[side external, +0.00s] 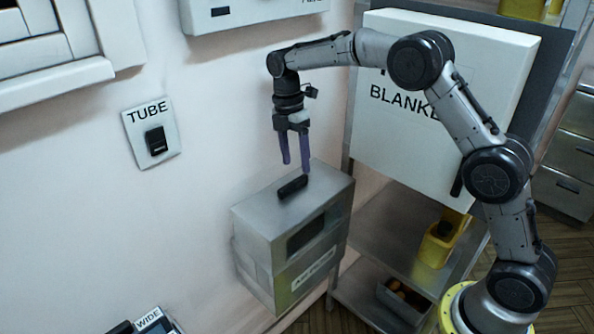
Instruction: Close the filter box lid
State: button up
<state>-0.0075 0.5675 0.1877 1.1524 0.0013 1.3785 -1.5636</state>
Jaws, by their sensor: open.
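A grey metal box (255,222) is mounted low on the wall in the side external view. I take it to be the filter box, but its front label (313,270) is too small to read surely. Its top (325,182) carries a black bar handle (292,187), and a dark window is on its front. I cannot tell whether the lid is fully seated. My gripper (297,168) points down with its two purple fingers apart and empty. The fingertips appear close above the handle; whether they touch it is unclear.
A large white box marked "BLANKE..." (410,140) stands right of the filter box, behind my arm. Metal shelving (380,235) below holds a yellow container (436,250) and a grey bin (403,302). A "TUBE" wall plate (136,128) is at left.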

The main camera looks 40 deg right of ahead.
jog(key=shift+w+r, duration=0.15)
jog(key=shift+r, duration=1.3)
jog(key=shift+r, duration=0.1)
jog(key=s+r+m+t, duration=0.1)
jog(key=s+r+t, duration=0.1)
jog(key=s+r, duration=0.4)
jog(key=s+r+t, duration=0.1)
jog(key=s+r, duration=0.2)
jog(key=r, duration=0.5)
jog(key=s+r+m+t, duration=0.2)
jog(key=s+r+m, duration=0.15)
jog(key=s, duration=0.95)
jog(key=s+f+m+t, duration=0.2)
jog(key=s+f+m, duration=0.9)
jog(key=m, duration=0.2)
jog(key=shift+s+d+f, duration=0.2)
jog(key=shift+s+f, duration=0.2)
jog(key=shift+m, duration=0.25)
